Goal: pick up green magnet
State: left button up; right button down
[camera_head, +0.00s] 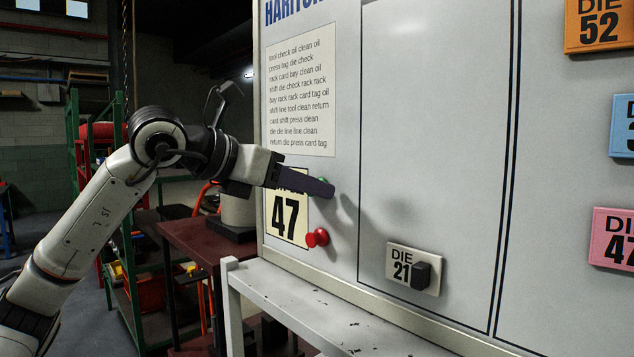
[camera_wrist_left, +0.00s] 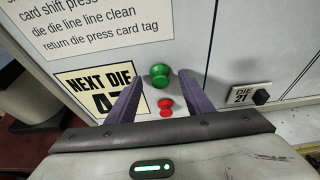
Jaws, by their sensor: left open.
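The green magnet (camera_wrist_left: 159,75) is on the whiteboard, at the upper right edge of the yellow "NEXT DIE 47" card. In the head view only a sliver of the green magnet (camera_head: 323,180) shows behind my finger. My left gripper (camera_head: 328,188) is open, its fingers pointing at the board. In the left wrist view the green magnet appears between the two fingertips of my left gripper (camera_wrist_left: 162,80), with space on both sides. I cannot tell how far the tips are from the board. My right gripper is not in view.
A red magnet (camera_head: 317,237) sits just below, by the yellow card (camera_head: 284,222). A "DIE 21" card (camera_head: 412,270) with a black magnet (camera_head: 421,275) is to the right. A white ledge (camera_head: 330,312) runs below the board. The board's middle panel is mostly bare.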

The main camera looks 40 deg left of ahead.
pick_arm(q)
jog(key=shift+w, duration=0.15)
jog(key=c, duration=1.1)
